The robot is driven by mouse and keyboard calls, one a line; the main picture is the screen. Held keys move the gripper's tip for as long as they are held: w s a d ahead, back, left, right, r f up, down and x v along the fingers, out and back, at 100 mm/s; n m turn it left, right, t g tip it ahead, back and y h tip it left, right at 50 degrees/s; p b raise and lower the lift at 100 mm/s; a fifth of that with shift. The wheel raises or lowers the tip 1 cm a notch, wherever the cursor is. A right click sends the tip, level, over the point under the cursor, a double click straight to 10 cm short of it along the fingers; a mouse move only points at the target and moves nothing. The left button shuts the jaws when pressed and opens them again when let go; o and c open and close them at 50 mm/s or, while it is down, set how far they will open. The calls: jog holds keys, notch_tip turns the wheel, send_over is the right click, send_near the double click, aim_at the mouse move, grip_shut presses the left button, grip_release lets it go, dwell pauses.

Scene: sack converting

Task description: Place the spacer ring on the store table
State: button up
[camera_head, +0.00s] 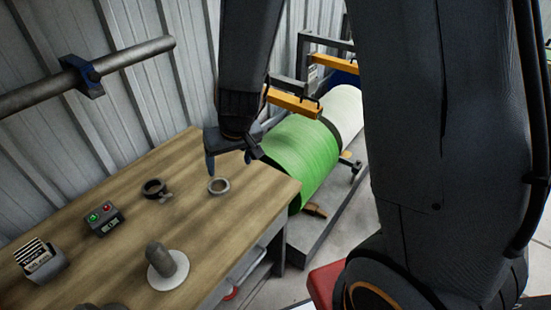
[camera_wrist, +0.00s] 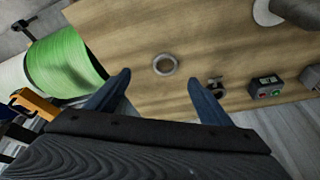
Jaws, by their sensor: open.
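A small grey spacer ring (camera_head: 218,186) lies flat on a wooden table (camera_head: 205,235), near its right edge in the head view. It also shows in the wrist view (camera_wrist: 165,64), beyond and between my fingertips. My gripper (camera_head: 230,162) is open and empty above the table, close to the ring and apart from it. In the wrist view its two blue fingers (camera_wrist: 158,80) are spread wide. I cannot tell from these frames whether this wooden table is the store table.
A dark clamp collar (camera_head: 154,189), a button box (camera_head: 104,219), a label holder (camera_head: 40,261) and a grey peg on a white disc (camera_head: 168,268) stand on the table. A green roll (camera_head: 302,158) lies beyond its right edge. A pipe (camera_head: 120,60) runs along the wall.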

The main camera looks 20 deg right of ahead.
jog(key=s+d+r+m, duration=0.1)
jog(key=s+d+r, duration=0.2)
jog(key=s+d, duration=0.2)
jog(key=s+d+r+g+h, duration=0.1)
jog(key=s+d+r, duration=0.3)
jog(key=s+d, duration=0.2)
jog(key=shift+d+m+g, duration=0.3)
jog(key=shift+d+m, duration=0.1)
jog(key=shift+d, duration=0.05)
notch_tip(320, 180, down, 6)
jog(key=b, duration=0.5)
jog(key=shift+f+g+b, duration=0.15)
jog(key=shift+g+b, duration=0.15)
jog(key=shift+g, duration=0.1)
jog(key=shift+c, duration=0.3)
